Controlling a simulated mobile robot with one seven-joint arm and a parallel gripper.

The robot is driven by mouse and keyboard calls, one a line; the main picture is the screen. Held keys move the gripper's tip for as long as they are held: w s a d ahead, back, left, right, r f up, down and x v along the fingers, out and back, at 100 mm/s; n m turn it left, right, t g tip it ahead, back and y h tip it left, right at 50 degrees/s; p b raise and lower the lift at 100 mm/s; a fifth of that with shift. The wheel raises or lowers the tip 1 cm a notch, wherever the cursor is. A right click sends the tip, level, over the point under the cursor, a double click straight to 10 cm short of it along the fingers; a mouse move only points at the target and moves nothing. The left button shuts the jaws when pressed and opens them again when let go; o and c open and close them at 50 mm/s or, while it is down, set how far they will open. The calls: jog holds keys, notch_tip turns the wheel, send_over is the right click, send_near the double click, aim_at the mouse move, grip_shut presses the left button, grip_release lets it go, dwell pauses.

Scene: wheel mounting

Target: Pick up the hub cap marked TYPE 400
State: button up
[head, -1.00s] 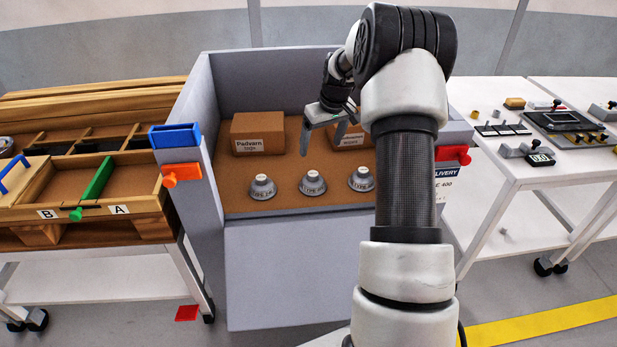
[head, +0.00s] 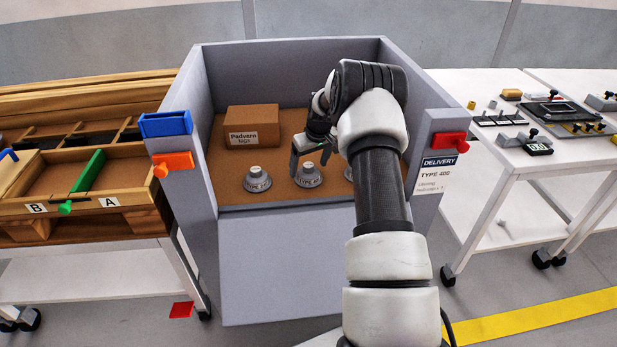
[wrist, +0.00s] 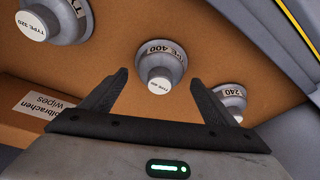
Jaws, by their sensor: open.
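The TYPE 400 hub cap (wrist: 162,58) is a grey cone-shaped cap with a pale round top. In the wrist view it is the middle one of three, ahead of and between my fingertips. In the head view it (head: 308,177) stands on the brown floor of the delivery bin. My gripper (head: 310,164) is open and empty, just above and around this cap. Its two dark fingers also show in the wrist view (wrist: 158,84). I cannot tell how far the fingertips are above the cap.
A cap marked TYPE 320 (wrist: 48,20) and one marked 240 (wrist: 231,97) flank it. In the head view, a cap (head: 257,180) stands left and another is partly behind my arm. A Padvarn box (head: 252,124) sits behind. Grey bin walls (head: 185,135) surround them.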

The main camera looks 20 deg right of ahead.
jog(key=shift+w+f, duration=0.2)
jog(key=shift+f, duration=0.45)
jog(key=c, duration=1.3)
jog(key=shift+c, duration=0.3)
jog(key=shift+r, duration=0.15)
